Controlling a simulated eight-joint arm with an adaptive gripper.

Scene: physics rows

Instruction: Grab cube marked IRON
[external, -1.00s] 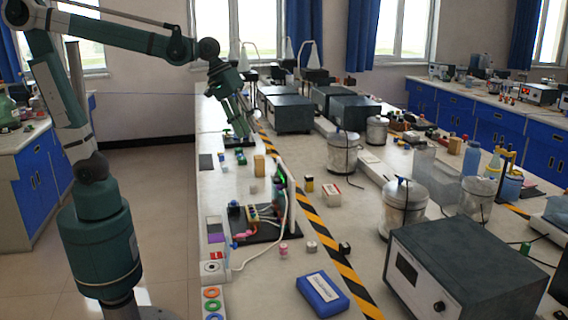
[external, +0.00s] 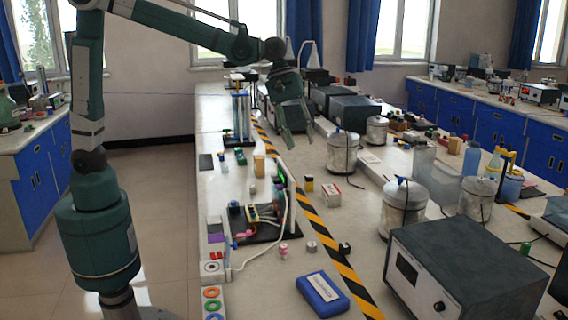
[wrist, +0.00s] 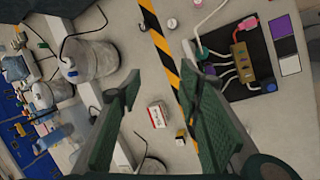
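My gripper (external: 299,136) is open and empty, in the air above the bench near the striped tape. In the wrist view my gripper (wrist: 163,82) shows its two green fingers spread wide. No marking IRON can be read in either view. A small yellow and dark cube (external: 309,184) stands right of the tape; it also shows in the wrist view (wrist: 180,134), between the fingers. A tan block (external: 260,166) stands left of the tape.
A red and white box (external: 330,195) lies beside the yellow cube. A black board with wires (external: 262,231) is left of the tape. Metal canisters (external: 403,210) and a large grey instrument (external: 470,275) stand to the right. A blue box (external: 322,292) lies in front.

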